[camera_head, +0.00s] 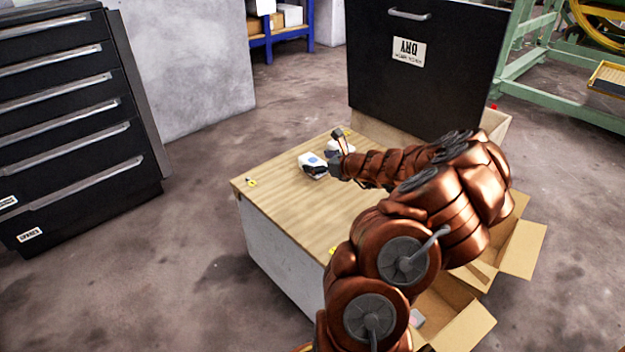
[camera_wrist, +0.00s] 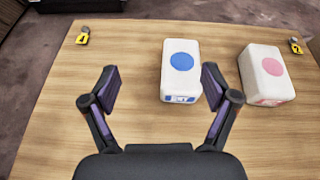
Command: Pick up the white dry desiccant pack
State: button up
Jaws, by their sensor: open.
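Two white packs stand on the wooden tabletop. One white pack with a blue dot (camera_wrist: 181,76) lies ahead of my gripper in the wrist view, in front of the right finger's tip and a little right of centre. It also shows in the head view (camera_head: 312,165). The other white pack has a pink dot (camera_wrist: 268,78) and stands to its right, partly hidden by my gripper in the head view. The small print on both packs is unreadable. My gripper (camera_wrist: 158,76) is open and empty, its fingers spread wide.
The table (camera_head: 285,215) has yellow numbered tags (camera_wrist: 83,36) near its corners. Open cardboard boxes (camera_head: 525,248) stand right of the table. The tabletop left of the packs is clear.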

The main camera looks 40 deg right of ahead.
aim_at(313, 164)
jog(key=d+f, duration=0.1)
jog(key=s+d+f+m, duration=0.1)
jog(key=f, duration=0.1)
jog(key=shift+s+d+h, duration=0.15)
jog(key=shift+d+h, duration=0.05)
jog(key=shift+h, duration=0.2)
jog(key=shift+w+d+f+b, duration=0.1)
jog(key=shift+w+f+b, duration=0.1)
jog(key=shift+b, duration=0.2)
jog(key=b+x, duration=0.3)
jog(key=x, duration=0.3)
jog(key=shift+w+f+b, duration=0.15)
jog(key=shift+b, duration=0.2)
jog(key=shift+w, duration=0.3)
jog(key=c, duration=1.3)
